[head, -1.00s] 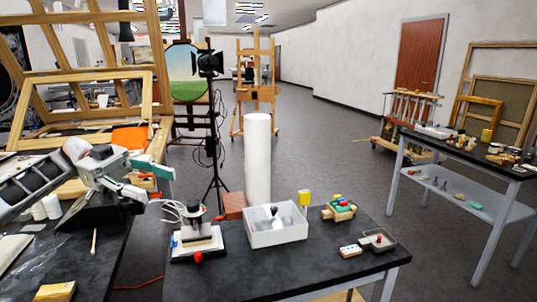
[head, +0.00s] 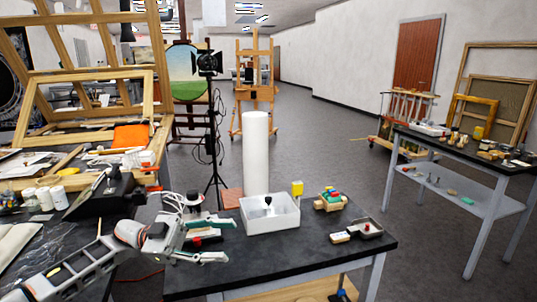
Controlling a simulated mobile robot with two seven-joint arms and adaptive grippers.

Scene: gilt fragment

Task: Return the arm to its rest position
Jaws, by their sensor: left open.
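My left arm comes in from the lower left. Its gripper (head: 226,240) is open, with the fingers pointing right and apart, and nothing shows between them. My right gripper is not in view.
A white cylinder (head: 256,155) stands behind the box. The left bench (head: 88,232) is cluttered. Grey floor (head: 330,150) is open behind.

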